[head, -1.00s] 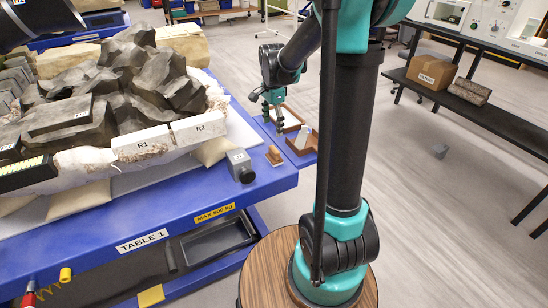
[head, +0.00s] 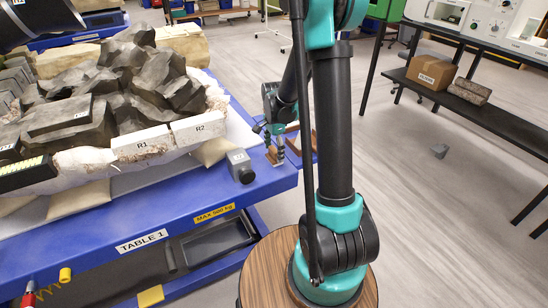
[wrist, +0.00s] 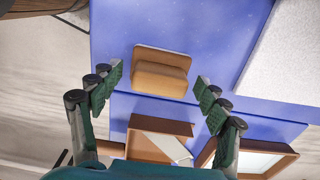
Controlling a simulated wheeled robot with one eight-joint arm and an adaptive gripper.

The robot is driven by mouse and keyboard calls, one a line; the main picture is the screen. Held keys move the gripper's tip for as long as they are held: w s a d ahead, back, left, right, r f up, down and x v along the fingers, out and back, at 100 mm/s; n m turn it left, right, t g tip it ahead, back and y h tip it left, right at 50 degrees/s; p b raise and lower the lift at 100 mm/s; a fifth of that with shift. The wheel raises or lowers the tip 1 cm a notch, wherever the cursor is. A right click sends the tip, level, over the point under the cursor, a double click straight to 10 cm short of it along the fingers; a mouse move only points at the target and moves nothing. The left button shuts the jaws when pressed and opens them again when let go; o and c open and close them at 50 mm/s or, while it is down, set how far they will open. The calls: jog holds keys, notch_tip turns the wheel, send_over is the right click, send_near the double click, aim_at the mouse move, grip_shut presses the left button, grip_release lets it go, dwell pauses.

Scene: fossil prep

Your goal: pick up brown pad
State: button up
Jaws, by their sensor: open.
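The brown pad (wrist: 160,72) lies on the blue table top in the wrist view, with a lighter brown raised block on a thin darker base. In the head view the pad (head: 273,158) is near the table's right end, partly hidden by my gripper (head: 268,140). In the wrist view my gripper (wrist: 158,80) is open and empty. Its fingers are spread to the left and right of the pad, apart from it. I cannot tell the height of the fingertips above the table.
A brown holder (wrist: 145,125) with a pale piece in it sits close to the pad. A brown-framed tray (wrist: 285,164) is at the lower right.

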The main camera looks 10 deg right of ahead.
aim_at(274, 149)
jog(key=shift+f, duration=0.1)
jog(key=c, duration=1.3)
notch_tip(274, 149, up, 20)
jog(key=shift+r, duration=0.1)
jog(key=o, duration=0.6)
jog(key=c, duration=0.4)
